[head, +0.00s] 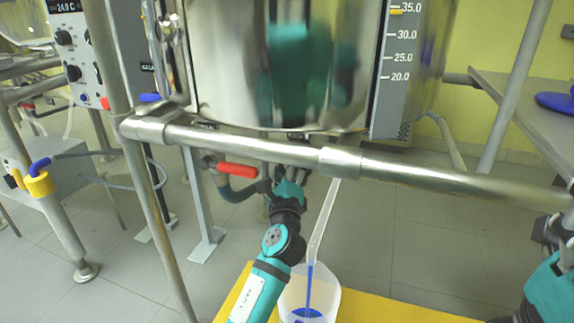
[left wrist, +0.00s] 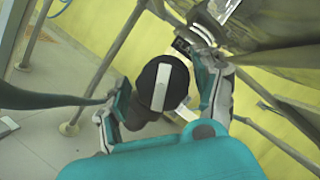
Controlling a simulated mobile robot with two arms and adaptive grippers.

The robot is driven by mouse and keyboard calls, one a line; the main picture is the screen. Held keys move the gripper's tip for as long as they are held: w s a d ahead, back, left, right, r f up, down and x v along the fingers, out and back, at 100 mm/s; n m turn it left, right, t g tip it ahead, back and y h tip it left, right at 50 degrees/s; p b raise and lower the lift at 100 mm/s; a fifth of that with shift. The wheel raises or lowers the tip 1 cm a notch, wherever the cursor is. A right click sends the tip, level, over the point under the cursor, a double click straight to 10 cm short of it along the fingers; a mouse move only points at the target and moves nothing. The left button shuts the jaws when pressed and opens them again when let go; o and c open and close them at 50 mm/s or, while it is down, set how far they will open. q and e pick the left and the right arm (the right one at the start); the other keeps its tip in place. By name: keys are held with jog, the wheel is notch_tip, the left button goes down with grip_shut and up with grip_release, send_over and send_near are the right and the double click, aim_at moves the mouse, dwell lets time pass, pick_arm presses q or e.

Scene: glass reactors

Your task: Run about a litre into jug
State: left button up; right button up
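The white translucent jug (head: 329,299) stands under the reactor. A clear outlet tube (head: 324,220) slants down into it. A blue streak runs from the tube's lower end to a small blue pool (head: 307,314) low in the jug. My left gripper (head: 289,187) is under the vessel at the outlet. In the left wrist view its fingers (left wrist: 163,96) stand apart on either side of a black round knob (left wrist: 150,84) with a white bar. A gap shows by the right finger. My right gripper (head: 553,230) is partly visible at the right edge; its fingers are unclear.
The steel reactor vessel (head: 270,60) carries a level scale (head: 393,90) and hangs above a horizontal frame tube (head: 240,146). A red-handled valve (head: 237,169) sits left of my left gripper. The jug stands on a yellow surface (head: 385,308). A grey bench (head: 525,105) is at the right.

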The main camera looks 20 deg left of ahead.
pick_arm(q)
jog(key=v, duration=0.7)
jog(key=shift+s, duration=0.3)
jog(key=shift+d, duration=0.1)
jog(key=shift+f, duration=0.1)
